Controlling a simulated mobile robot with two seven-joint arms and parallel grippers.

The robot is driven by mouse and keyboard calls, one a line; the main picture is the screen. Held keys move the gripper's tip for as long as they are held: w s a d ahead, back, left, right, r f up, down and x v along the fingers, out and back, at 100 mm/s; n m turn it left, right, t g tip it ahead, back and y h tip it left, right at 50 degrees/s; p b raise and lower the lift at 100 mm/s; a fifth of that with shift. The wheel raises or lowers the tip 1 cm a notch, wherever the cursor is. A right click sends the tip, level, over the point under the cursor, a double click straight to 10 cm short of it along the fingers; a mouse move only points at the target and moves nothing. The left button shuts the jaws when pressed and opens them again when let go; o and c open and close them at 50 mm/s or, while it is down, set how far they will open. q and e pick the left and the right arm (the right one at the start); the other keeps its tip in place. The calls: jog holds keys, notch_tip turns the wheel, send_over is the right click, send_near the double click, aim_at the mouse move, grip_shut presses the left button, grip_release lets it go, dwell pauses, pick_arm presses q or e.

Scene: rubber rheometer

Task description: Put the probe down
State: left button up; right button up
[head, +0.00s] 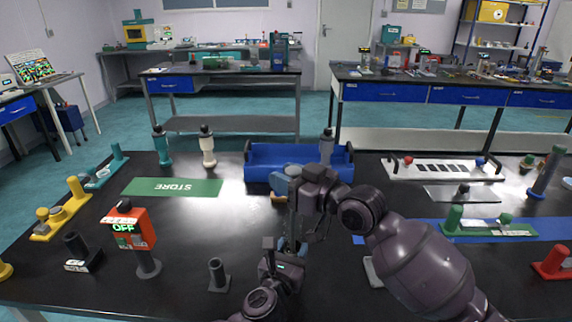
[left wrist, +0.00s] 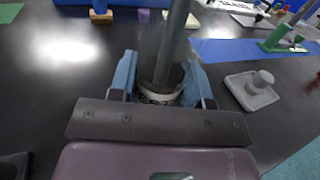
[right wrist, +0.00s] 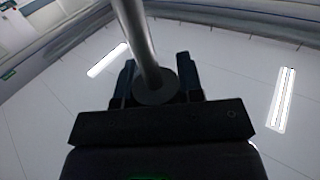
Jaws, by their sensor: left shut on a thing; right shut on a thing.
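My left gripper (head: 283,246) is the lower one, above the table's front middle. In the left wrist view its blue fingers are shut on a dark round holder (left wrist: 160,92) with a pale band; a grey rod (left wrist: 174,35) rises from it. My right gripper (head: 303,222) is just above the left one. In the right wrist view its dark fingers are shut around a grey rod (right wrist: 135,30) with a round end (right wrist: 155,88). I cannot tell which piece is the probe, or whether both views show the same rod. The grippers and right arm hide the held pieces in the head view.
A blue tray (head: 262,178) lies behind the grippers. A green STORE mat (head: 172,187) lies left of it. A red box marked OFF (head: 128,230) and a small dark stand (head: 218,275) are on the left. A green fixture (head: 490,228) stands on the right.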

jog(key=shift+f, duration=1.4)
jog(key=o, duration=1)
jog(key=shift+d, duration=0.1)
jog(key=v, duration=1)
